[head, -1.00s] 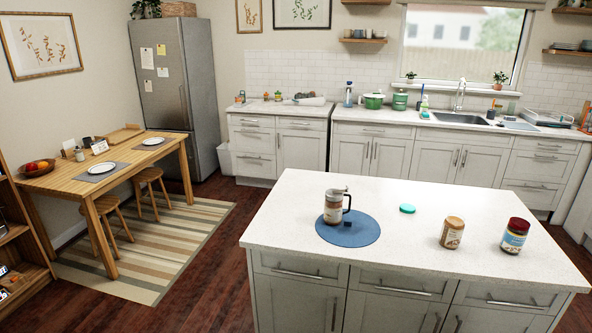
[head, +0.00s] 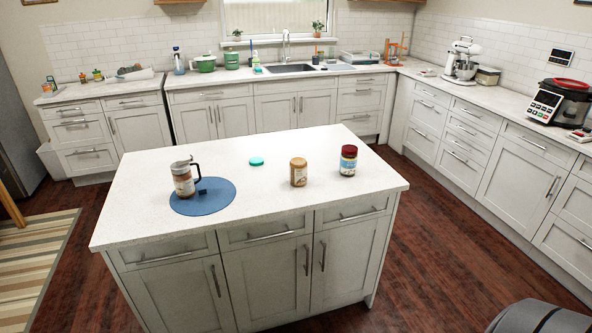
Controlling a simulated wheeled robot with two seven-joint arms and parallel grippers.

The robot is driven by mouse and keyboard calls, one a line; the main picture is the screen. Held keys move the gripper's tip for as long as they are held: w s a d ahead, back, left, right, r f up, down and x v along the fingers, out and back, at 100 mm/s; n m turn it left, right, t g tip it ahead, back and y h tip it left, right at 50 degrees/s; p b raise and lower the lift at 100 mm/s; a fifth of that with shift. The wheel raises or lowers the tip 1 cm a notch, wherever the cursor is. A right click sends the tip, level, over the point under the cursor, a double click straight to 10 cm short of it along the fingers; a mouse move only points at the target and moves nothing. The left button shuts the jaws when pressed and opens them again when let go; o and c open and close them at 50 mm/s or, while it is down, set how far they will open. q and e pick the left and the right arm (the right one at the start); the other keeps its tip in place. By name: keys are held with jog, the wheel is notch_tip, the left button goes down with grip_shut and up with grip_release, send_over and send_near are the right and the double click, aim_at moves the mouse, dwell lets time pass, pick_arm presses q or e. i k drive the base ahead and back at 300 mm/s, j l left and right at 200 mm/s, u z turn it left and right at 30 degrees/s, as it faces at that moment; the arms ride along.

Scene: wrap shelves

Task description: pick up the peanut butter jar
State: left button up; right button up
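On the white island counter (head: 240,215) stand two upright jars near its right end. One is a tan-brown jar (head: 298,172) with a pale label and a light tan top. The other, a little to its right, has a dark red lid and a blue and white label (head: 348,160). The labels are too small to read, so I cannot tell for sure which holds peanut butter. A teal round lid (head: 256,161) lies flat to the left of the tan jar. Neither of my grippers shows in the head view.
A mug-like vessel with a dark handle (head: 183,181) stands on a round blue mat (head: 213,201) on the island's left part. Wood floor (head: 430,260) is open right of the island. Cabinets line the back and right walls.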

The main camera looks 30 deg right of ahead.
aim_at(298, 164)
jog(key=i+j+z, duration=0.15)
jog(key=i+j, duration=0.2)
jog(key=i+j+z, duration=0.2)
jog(key=i+j, duration=0.15)
jog(key=j, duration=0.15)
jog(key=i+j+z, duration=0.15)
jog(key=i+j, duration=0.15)
jog(key=j, duration=0.2)
